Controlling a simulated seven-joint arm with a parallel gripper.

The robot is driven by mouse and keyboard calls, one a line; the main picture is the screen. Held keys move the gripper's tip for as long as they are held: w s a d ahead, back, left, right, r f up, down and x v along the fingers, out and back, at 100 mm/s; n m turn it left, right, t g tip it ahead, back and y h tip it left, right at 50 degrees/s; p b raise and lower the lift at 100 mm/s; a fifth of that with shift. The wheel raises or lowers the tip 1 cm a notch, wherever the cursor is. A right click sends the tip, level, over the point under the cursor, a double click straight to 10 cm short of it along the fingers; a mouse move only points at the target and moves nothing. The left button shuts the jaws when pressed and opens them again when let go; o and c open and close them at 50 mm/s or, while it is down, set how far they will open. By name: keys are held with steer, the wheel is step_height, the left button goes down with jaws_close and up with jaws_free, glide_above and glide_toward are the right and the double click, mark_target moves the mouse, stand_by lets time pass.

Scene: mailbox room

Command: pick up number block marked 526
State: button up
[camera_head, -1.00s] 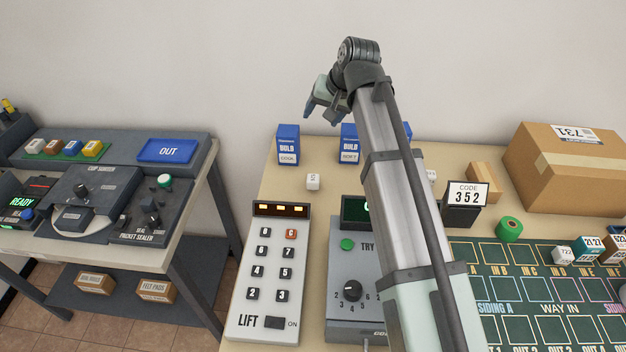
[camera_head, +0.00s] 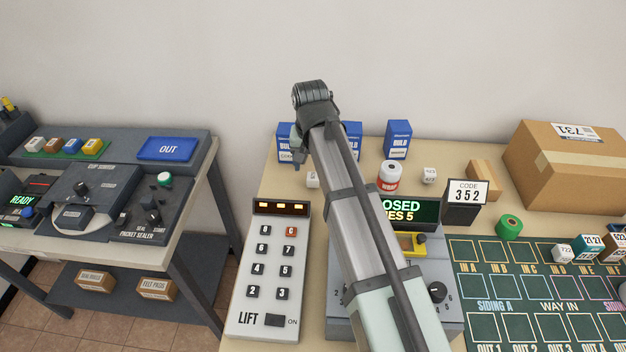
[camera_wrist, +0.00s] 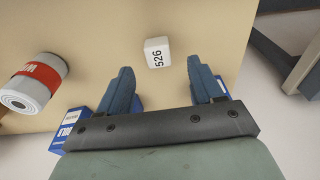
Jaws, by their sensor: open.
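The number block marked 526 is a small white block (camera_wrist: 157,52) with black digits, lying on the beige table in the wrist view. In the head view a small white block (camera_head: 313,180) sits at the table's back left, partly hidden by my arm. My gripper (camera_wrist: 167,80) is open and empty in the wrist view. Its two blue-grey fingers are apart, and the block lies beyond their tips, roughly in line with the gap. In the head view my gripper (camera_head: 298,150) is above the back left of the table, partly hidden behind my wrist.
Blue boxes (camera_head: 397,139) stand along the table's back. A white roll with a red label (camera_head: 389,177) and another white block (camera_head: 430,175) are to the right. The lift keypad (camera_head: 268,270) lies in front of the block. A code stand (camera_head: 463,202) is farther right.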

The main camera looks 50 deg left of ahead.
mark_target(313, 176)
steer(key=shift+w+a+f, duration=0.1)
steer(key=shift+w+f, duration=0.1)
steer(key=shift+f, duration=1.35)
steer(key=shift+w+a+f, duration=0.1)
steer(key=shift+w+f, duration=0.05)
steer(key=shift+f, duration=1.4)
steer(key=c, duration=1)
